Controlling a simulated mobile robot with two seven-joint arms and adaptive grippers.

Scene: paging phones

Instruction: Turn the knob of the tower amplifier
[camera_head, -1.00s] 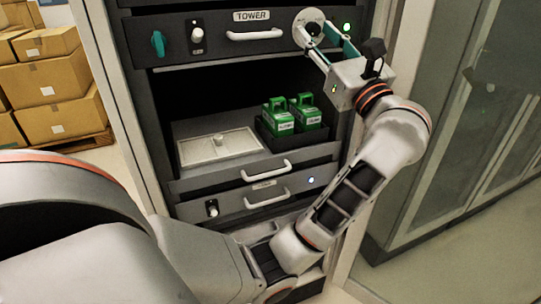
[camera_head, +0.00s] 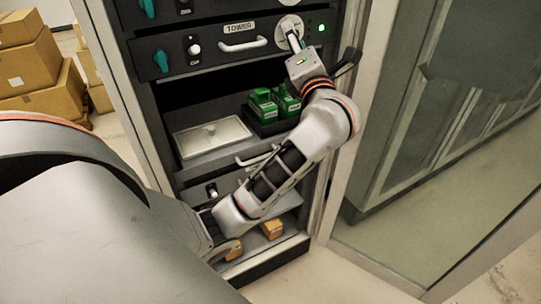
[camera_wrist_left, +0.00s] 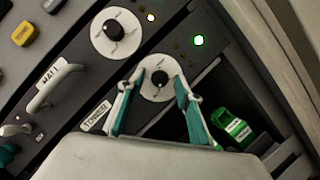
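The tower amplifier (camera_head: 215,55) is a dark panel with a TOWER label, a pale handle, and a round pale dial plate (camera_head: 283,39) at its right. In the left wrist view, the small black knob (camera_wrist_left: 159,77) sits at the middle of the plate. My left gripper (camera_wrist_left: 163,70) is open, its two teal-padded fingers on either side of the knob with gaps showing. In the head view my left gripper (camera_head: 292,38) is at the dial and hides the knob. My right gripper is in neither current view.
A lit green lamp (camera_head: 322,27) is right of the dial. A similar dial (camera_wrist_left: 115,31) is on the neighbouring panel. Below are green boxes (camera_head: 262,106), a shelf with a pale lid (camera_head: 211,137) and a drawer handle (camera_head: 258,156). A glass-like cabinet stands right; cartons (camera_head: 41,75) stand left.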

